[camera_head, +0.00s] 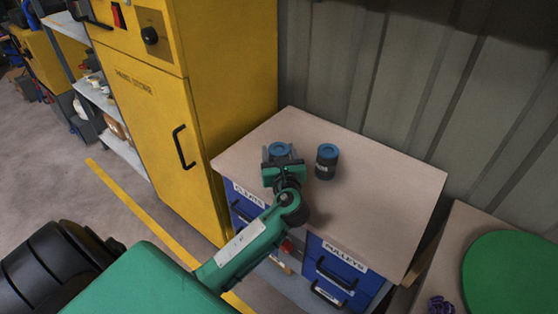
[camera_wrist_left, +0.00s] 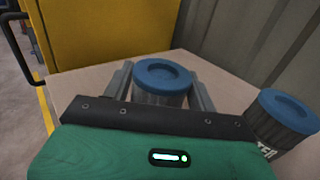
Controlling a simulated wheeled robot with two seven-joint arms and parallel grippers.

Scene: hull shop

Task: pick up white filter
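A grey-bodied filter canister with a blue lid (camera_head: 278,149) stands upright near the back left of the small bench top. It also shows in the left wrist view (camera_wrist_left: 163,76), between the two grey fingers. Its body looks grey rather than clearly white. My left gripper (camera_head: 281,160) is open, with one finger on each side of this canister. The head view hides much of its body behind the gripper, and finger contact is unclear. A second canister (camera_head: 327,161), dark with a blue lid and a partly readable label, stands to the right, apart from the gripper. My right gripper is not in view.
The bench top (camera_head: 385,190) is clear on its right side. Blue drawers (camera_head: 335,270) sit beneath it. A tall yellow cabinet (camera_head: 220,95) stands close on the left, and a corrugated wall (camera_head: 350,60) rises behind. A round green surface (camera_head: 515,275) is at lower right.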

